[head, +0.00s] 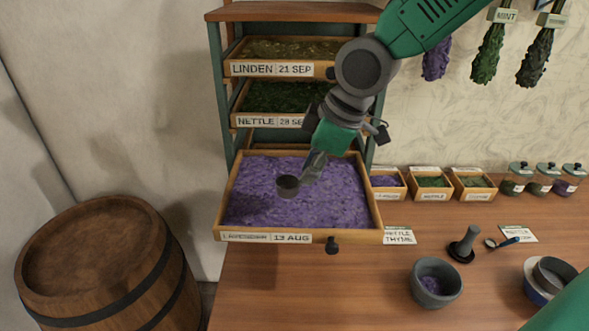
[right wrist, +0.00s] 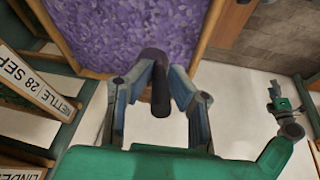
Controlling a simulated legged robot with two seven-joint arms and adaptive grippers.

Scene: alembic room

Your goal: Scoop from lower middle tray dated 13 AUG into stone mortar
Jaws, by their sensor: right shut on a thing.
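The pulled-out tray (head: 226,236) labelled 13 AUG holds purple flakes, with a knob on its front. My right gripper (head: 313,170) is over the tray, shut on the dark handle of a scoop (head: 288,186). The handle (right wrist: 160,88) shows between the fingers in the right wrist view. The scoop's dark round cup is over the purple flakes; I cannot tell whether it touches them or what it holds. The grey stone mortar (head: 436,271) stands on the table at right, with some purple inside. My left gripper (right wrist: 278,97) appears small in the right wrist view; its jaws are unclear.
Trays labelled LINDEN (head: 272,70) and NETTLE (head: 267,121) sit above in the rack. A pestle (head: 464,243), spoon (head: 502,243), sieve-like bowl (head: 552,275), small boxes (head: 433,187) and jars (head: 542,180) are on the table. A barrel (head: 108,262) stands left.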

